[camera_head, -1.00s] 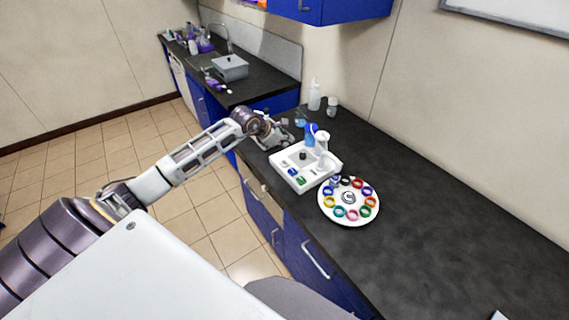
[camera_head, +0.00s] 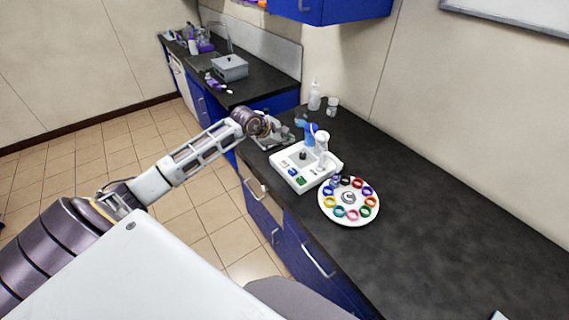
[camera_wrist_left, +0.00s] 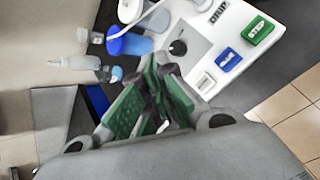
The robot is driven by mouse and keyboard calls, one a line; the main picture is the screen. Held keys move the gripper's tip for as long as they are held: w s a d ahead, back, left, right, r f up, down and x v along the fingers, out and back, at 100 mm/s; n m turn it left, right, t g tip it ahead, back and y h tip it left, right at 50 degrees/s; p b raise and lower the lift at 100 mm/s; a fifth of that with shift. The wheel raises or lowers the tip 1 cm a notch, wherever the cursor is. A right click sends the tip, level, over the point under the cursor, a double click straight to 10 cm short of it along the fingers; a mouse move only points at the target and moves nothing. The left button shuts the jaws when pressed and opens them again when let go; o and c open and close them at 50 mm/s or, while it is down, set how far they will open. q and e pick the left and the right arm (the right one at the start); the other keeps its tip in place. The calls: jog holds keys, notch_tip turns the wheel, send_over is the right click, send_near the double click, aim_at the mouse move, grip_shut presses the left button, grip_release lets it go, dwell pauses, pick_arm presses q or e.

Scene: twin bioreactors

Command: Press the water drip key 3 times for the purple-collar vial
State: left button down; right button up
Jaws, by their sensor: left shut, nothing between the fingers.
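A white dosing unit (camera_head: 283,168) stands on the dark counter, with a blue key (camera_head: 293,171), a green key (camera_head: 301,181) and a dark knob (camera_head: 303,155). In the left wrist view the word DRIP is printed beside the green key (camera_wrist_left: 258,30); the blue key (camera_wrist_left: 229,60) is nearer. My left gripper (camera_head: 290,134) is shut and empty beside the unit's knob end (camera_wrist_left: 157,63). My right gripper is not seen.
Blue-and-white bottles (camera_head: 310,134) stand at the unit's back edge. A clear squeeze bottle (camera_head: 315,96) and a small jar (camera_head: 332,106) are near the wall. The counter right of the carousel is clear (camera_head: 450,240).

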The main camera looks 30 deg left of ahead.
pick_arm(q)
jog(key=shift+f, duration=0.1)
jog(key=b, duration=0.2)
send_over(286, 164)
jog(key=shift+f, duration=2.85)
jog(key=shift+f+b, duration=1.2)
jog(key=shift+f, duration=0.3)
jog(key=shift+f, duration=0.1)
jog(key=shift+f+b, duration=0.3)
jog(key=shift+b, duration=0.2)
jog(key=shift+f+b, duration=0.45)
jog(key=shift+r, duration=0.15)
jog(key=shift+r+p, duration=0.3)
jog(key=shift+r, duration=0.45)
